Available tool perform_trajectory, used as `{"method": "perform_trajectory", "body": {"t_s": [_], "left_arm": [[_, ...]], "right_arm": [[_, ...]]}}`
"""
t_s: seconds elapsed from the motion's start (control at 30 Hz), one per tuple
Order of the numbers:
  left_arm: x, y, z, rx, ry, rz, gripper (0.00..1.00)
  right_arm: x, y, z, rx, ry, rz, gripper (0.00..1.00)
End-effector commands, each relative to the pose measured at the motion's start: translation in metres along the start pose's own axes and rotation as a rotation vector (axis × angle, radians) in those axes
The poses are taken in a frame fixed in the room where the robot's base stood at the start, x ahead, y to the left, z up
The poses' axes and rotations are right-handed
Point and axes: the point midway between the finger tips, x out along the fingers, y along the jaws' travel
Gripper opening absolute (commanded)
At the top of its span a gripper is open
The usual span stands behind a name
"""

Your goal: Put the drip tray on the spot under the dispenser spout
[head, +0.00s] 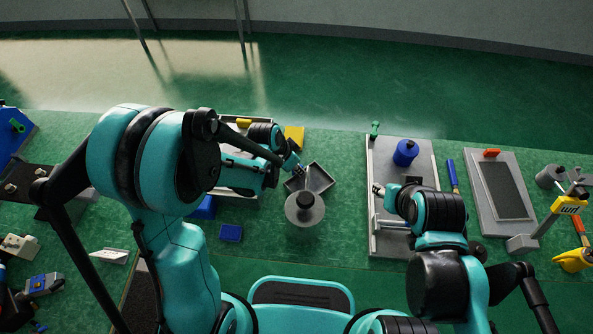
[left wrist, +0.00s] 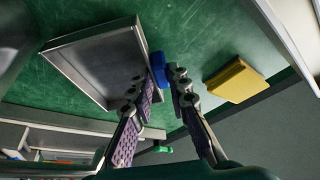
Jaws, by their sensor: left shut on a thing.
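The drip tray (head: 321,177) is a shallow, dark grey rectangular tray with raised walls, near the middle of the bench. My left gripper (head: 298,170) is shut on its near-left wall. In the left wrist view the tray (left wrist: 95,65) fills the upper left, empty, with its wall at the fingertips of my left gripper (left wrist: 163,85). Whether it touches the bench is unclear. A round grey disc with a black knob (head: 305,208), perhaps the dispenser top, stands just in front of the tray. No spout or marked spot shows. My right gripper (head: 378,190) is over the grey plate at right; its fingers are too small to read.
The grey plate (head: 385,240) carries a blue cylinder (head: 405,153). A yellow block (head: 294,136) lies behind the tray, and a small blue block (head: 230,233) lies left of the disc. Bare green bench (head: 340,225) lies between disc and plate.

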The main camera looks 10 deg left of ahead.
Motion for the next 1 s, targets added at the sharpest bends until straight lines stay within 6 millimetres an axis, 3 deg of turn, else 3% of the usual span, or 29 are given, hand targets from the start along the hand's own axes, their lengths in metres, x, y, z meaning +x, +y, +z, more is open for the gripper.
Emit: {"method": "perform_trajectory", "body": {"t_s": [0.4,0.43,0.5,0.87,1.0], "left_arm": [[0.009,0.0,0.004,0.0,0.0,0.0,0.0],[0.008,0.0,0.003,0.0,0.0,0.0,0.24],[0.008,0.0,0.003,0.0,0.0,0.0,0.37],[0.004,0.0,0.002,0.0,0.0,0.0,0.37],[-0.018,0.0,0.001,-0.001,0.0,0.0,0.37]], "right_arm": [[0.006,0.0,0.004,0.0,0.0,0.0,0.4],[0.005,0.0,0.003,0.0,0.0,0.0,0.4],[0.004,0.0,0.003,0.0,0.0,0.0,0.4],[0.001,0.0,0.001,0.0,0.0,0.0,0.4],[-0.007,0.0,-0.005,0.0,0.0,0.0,0.4]]}}
